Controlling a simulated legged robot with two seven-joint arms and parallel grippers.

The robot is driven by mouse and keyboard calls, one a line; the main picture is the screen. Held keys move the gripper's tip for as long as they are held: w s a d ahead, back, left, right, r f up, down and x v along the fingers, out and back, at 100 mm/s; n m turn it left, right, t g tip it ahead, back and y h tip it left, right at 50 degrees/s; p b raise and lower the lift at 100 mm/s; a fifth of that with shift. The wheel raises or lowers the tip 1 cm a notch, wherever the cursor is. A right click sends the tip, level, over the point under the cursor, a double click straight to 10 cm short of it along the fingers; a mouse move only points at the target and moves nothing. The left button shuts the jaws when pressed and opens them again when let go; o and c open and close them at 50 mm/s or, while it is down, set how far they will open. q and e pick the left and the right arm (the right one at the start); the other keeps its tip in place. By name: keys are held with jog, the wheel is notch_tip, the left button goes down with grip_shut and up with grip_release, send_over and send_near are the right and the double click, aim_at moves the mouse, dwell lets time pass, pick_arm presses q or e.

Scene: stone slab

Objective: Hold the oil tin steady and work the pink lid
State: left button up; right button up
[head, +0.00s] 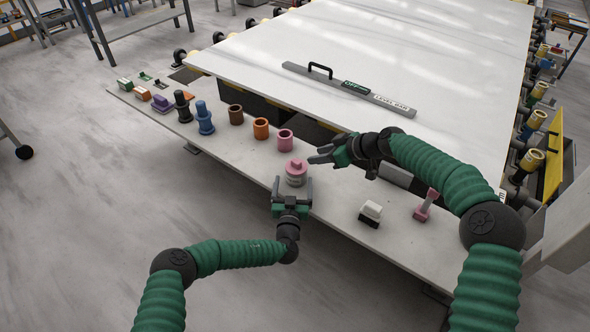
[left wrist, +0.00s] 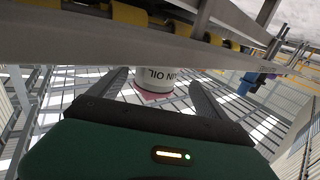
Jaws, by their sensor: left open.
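The oil tin (head: 296,181) is a short pale pink-and-white can standing upright on the narrow front shelf. Its pink lid (head: 296,165) sits on top with a raised grip. In the left wrist view the tin (left wrist: 158,76) shows upside down with "OIL" lettering, and the pink lid (left wrist: 155,97) is at its lower end. My left gripper (head: 292,184) is open, just in front of the tin, with a finger toward each side; contact cannot be told. My right gripper (head: 315,154) is open and empty, to the right of the lid and close to it.
Pink (head: 285,140), orange (head: 261,128) and brown (head: 236,115) cups stand left of the tin. A white-topped block (head: 370,213) and a pink tool (head: 427,205) lie to the right. The large stone slab (head: 400,60) behind carries a long grey bar (head: 345,88).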

pick_arm(q)
jog(key=w, duration=0.3)
jog(key=w+d, duration=0.1)
jog(key=w, duration=0.3)
jog(key=shift+w+d, duration=0.15)
jog(key=shift+d, duration=0.05)
jog(key=shift+w+a, duration=0.15)
jog(key=shift+w, duration=0.25)
pick_arm(e)
jog(key=shift+d, duration=0.2)
pick_arm(q)
jog(key=shift+c, duration=0.2)
pick_arm(e)
jog(key=shift+d, duration=0.1)
pick_arm(q)
jog(key=shift+d, duration=0.2)
jog(key=c, duration=0.5)
jog(key=shift+a, duration=0.1)
jog(key=c, duration=1.2)
jog(key=o, duration=0.9)
grip_shut()
